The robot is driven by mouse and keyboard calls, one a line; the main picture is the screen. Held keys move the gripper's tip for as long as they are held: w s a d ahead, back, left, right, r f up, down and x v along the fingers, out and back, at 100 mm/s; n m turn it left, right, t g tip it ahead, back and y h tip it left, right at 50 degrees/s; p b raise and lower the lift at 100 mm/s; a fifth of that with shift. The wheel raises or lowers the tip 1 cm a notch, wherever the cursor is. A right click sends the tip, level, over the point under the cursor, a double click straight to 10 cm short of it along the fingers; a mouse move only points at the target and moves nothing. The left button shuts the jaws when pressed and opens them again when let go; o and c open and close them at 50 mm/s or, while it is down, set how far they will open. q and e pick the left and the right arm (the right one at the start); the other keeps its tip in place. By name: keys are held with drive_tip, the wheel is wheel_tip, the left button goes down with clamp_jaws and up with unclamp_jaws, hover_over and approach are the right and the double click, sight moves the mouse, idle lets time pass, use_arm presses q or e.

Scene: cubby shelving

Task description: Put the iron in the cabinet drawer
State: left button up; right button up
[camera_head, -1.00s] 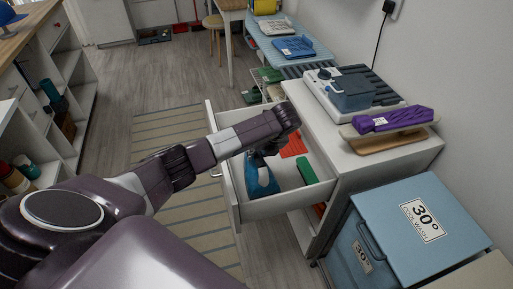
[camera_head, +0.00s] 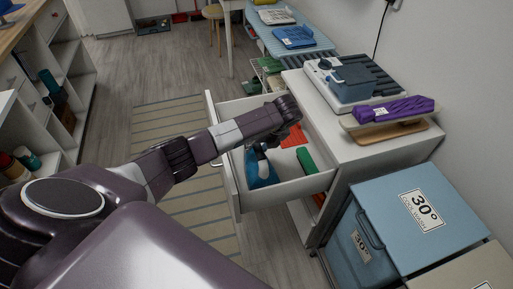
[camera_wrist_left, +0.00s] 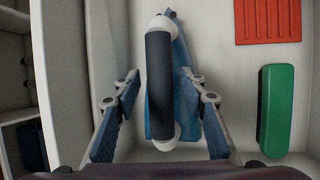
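The blue iron (camera_head: 262,172) lies inside the pulled-out white cabinet drawer (camera_head: 268,196). In the left wrist view, the iron (camera_wrist_left: 186,85) has a dark handle with white ends. My left gripper (camera_wrist_left: 158,76) is open, with one finger on each side of the handle; gaps show between the fingers and the handle. In the head view, my left gripper (camera_head: 284,128) is over the drawer, and my arm hides part of the drawer and iron. My right gripper is not in view.
The drawer also holds a red ribbed item (camera_wrist_left: 268,20) and a green box (camera_wrist_left: 275,108), right of the iron. A purple item on a wooden board (camera_head: 385,136) and a grey-blue appliance (camera_head: 352,82) stand on the cabinet top. A blue bin (camera_head: 395,205) stands close to the cabinet.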

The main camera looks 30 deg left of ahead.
use_arm(q)
drive_tip(key=b+v, duration=0.1)
drive_tip(key=v, duration=1)
drive_tip(key=shift+s, duration=0.1)
